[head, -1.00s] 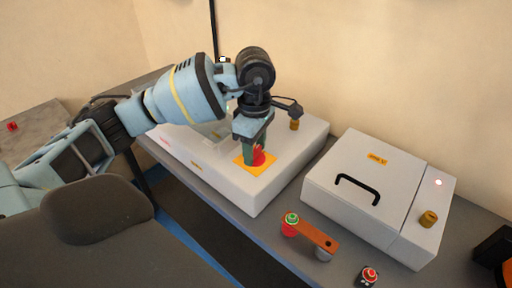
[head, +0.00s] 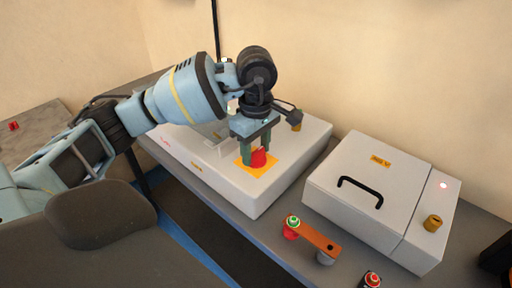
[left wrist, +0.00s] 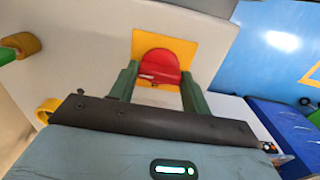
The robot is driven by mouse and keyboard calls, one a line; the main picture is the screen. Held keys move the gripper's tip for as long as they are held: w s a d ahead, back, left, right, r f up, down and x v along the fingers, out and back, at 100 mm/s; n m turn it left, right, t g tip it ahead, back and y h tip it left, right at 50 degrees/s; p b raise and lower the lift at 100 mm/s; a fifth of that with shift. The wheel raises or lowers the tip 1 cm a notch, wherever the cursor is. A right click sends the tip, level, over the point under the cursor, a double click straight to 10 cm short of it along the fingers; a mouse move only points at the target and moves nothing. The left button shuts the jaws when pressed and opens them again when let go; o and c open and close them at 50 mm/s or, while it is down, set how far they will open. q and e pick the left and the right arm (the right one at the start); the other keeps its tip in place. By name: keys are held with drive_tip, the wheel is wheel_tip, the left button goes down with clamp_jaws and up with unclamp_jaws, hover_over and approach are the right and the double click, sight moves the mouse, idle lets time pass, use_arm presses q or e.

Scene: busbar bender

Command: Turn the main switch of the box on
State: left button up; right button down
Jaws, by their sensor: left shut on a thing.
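The main switch is a red rotary knob (head: 259,158) on a square yellow plate (head: 262,171) on top of a low white box (head: 292,165). My left gripper (head: 256,154) reaches down over the knob with its green fingers on either side. It is shut on the knob. In the left wrist view, the red knob (left wrist: 159,64) sits between the two fingertips (left wrist: 159,73), in front of the yellow plate (left wrist: 190,46). The fingers partly hide the knob's sides. My right gripper is not in view.
An ochre knob (head: 296,126) stands on the box behind my gripper. To the right is a white lidded box (head: 350,215) with a black handle (head: 360,187) and another ochre knob (head: 432,223).

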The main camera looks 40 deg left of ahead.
sight(256, 152)
use_arm(q)
drive_tip(key=o, duration=1)
drive_tip(key=shift+r, duration=0.1)
wheel_tip(256, 152, up, 8)
drive_tip(key=shift+f, duration=0.15)
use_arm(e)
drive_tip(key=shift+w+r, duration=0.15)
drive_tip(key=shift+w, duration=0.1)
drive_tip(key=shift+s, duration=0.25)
use_arm(q)
drive_tip(key=shift+f, duration=0.1)
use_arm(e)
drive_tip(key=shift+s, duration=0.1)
